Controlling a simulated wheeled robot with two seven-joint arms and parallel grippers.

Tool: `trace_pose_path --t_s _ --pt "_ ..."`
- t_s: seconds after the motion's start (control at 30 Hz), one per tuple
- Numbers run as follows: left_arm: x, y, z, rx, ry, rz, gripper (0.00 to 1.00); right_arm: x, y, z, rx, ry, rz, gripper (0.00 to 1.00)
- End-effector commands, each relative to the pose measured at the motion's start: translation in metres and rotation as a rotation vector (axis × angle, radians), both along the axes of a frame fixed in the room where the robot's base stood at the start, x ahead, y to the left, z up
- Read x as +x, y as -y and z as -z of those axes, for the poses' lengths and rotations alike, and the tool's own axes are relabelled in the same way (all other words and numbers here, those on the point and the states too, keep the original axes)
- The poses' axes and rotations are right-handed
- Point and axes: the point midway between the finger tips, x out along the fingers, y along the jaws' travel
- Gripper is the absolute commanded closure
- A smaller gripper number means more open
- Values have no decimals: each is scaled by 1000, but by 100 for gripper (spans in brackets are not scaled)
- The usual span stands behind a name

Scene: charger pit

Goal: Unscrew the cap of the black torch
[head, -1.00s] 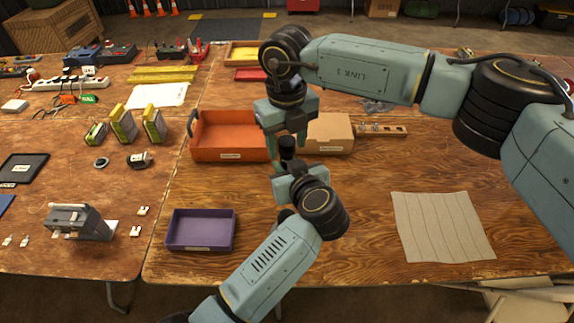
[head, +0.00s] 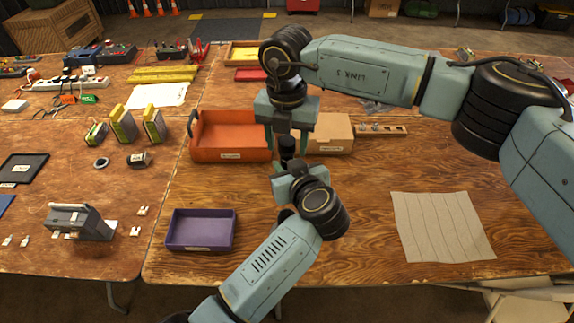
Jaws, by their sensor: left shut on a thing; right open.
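The black torch (head: 287,148) stands upright near the middle of the table, its dark top end showing above my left gripper. My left gripper (head: 287,166) is shut on the torch from below; its fingers and the torch's lower part are mostly hidden by my wrist. My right gripper (head: 287,140) comes down from above and is open, with one finger on each side of the torch's top end and visible gaps between. I cannot make out the seam between cap and body.
An orange tray (head: 231,156) is close behind and left of the grippers, and a cardboard box (head: 333,149) close to the right. A purple tray (head: 201,247) sits front left. A beige cloth (head: 442,227) lies at right, with bare wood between.

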Motion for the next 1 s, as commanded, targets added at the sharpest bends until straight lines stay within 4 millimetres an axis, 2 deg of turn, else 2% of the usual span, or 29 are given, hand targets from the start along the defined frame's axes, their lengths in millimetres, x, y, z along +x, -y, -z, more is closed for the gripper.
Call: trace_pose_path --t_s 0.2,0.57,0.9,1.0 --pt "0 0 -1 -1 2 1 100 0 0 0 0 0 194 49" --pt "0 0 -1 -1 2 1 100 0 0 0 0 0 226 49" --pt "0 0 -1 -1 2 1 100 -1 0 0 1 -2 622 49" --pt "0 0 -1 -1 2 1 100 -1 -1 0 1 -2 689 49"
